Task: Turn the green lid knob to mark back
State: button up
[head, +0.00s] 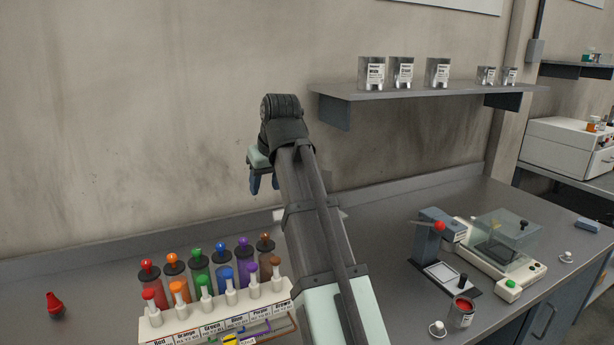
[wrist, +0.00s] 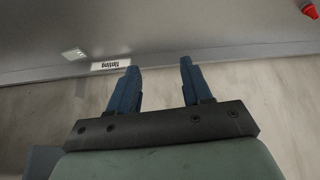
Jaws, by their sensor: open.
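A rack (head: 157,332) labelled by colour stands on the bench in the head view. In its back row is a green canister (head: 200,267) with a green lid knob (head: 195,248). A white cylinder in front of it has a green cap (head: 205,282). The marks around the knob are too small to read. My gripper (head: 264,187) is open and empty, held above and behind the rack near the wall. Its two blue fingers also show in the wrist view (wrist: 158,68), apart with nothing between them. The green knob is not in the wrist view.
Red, orange, blue, purple and brown canisters stand beside the green one. A red bottle (head: 56,305) stands at left. A balance (head: 499,250), a small press-like device (head: 440,240) and an open red paint can (head: 461,312) stand at right. A shelf (head: 400,91) holds several cans.

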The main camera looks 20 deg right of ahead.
jog(key=w+d+f+m, duration=0.1)
jog(key=w+d, duration=0.1)
jog(key=d, duration=0.9)
jog(key=shift+w+d, duration=0.25)
jog(key=shift+d, duration=0.15)
jog(key=shift+a+f, duration=0.1)
jog(key=w+a+r+n+y, duration=0.1)
jog(key=w+a+n, duration=0.15)
jog(key=a, duration=1.35)
jog(key=s+a+r+n, duration=0.2)
jog(key=s+a, duration=0.3)
jog(key=a, duration=0.6)
jog(key=s+a+r+n, duration=0.1)
jog(key=s+a, duration=0.4)
jog(key=a, duration=0.6)
jog(key=m+g+h, duration=0.1)
jog(key=m+h, duration=0.3)
jog(key=m, duration=0.7)
send_near(196, 250)
jog(key=x, duration=0.8)
jog(key=shift+f, duration=0.3)
jog(key=shift+c, duration=0.2)
